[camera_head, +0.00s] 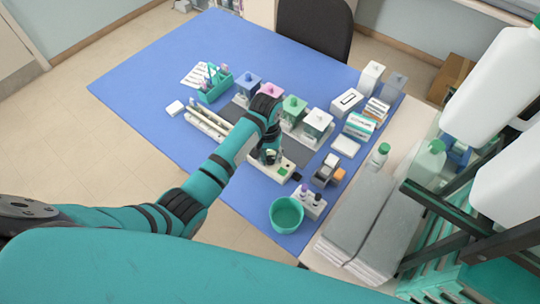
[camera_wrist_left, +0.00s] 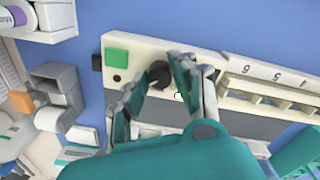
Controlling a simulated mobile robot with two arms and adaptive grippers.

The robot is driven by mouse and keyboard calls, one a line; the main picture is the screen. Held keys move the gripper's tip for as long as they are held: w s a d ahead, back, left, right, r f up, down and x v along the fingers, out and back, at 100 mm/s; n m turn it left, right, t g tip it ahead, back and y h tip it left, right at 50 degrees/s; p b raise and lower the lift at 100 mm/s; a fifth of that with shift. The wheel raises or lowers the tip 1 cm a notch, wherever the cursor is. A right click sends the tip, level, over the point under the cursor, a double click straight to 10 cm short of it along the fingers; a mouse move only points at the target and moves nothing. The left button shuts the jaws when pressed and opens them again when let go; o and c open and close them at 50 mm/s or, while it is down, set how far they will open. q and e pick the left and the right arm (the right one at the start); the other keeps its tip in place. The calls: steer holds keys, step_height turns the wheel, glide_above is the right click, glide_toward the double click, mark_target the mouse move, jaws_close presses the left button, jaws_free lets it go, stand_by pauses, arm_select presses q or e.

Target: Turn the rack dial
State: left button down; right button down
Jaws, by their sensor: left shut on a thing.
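The rack (camera_wrist_left: 270,86) is a long off-white unit with numbered slots; it also lies across the blue table in the head view (camera_head: 208,123). Its dial (camera_wrist_left: 159,72) is a round black knob at one end, between a green square (camera_wrist_left: 117,57) and the numbered slots. My left gripper (camera_wrist_left: 155,80) has one finger on each side of the dial and is shut on it. In the head view my left gripper (camera_head: 269,157) points down at the rack's near end and hides the dial. My right gripper is not in view.
Several coloured staining jars (camera_head: 293,106) stand behind the rack. A teal bowl (camera_head: 286,215) and a small grey holder with vials (camera_head: 310,203) stand near the front edge. Boxes (camera_head: 359,126) are at the right. The left part of the blue table (camera_head: 140,85) is clear.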

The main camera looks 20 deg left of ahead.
mark_target(268, 158)
arm_select(q)
steer(key=shift+f, duration=0.1)
steer(key=c, duration=1.3)
jaws_free()
steer(key=shift+c, duration=0.2)
step_height(268, 158, up, 12)
steer(key=shift+a, duration=0.35)
steer(key=shift+f, duration=0.1)
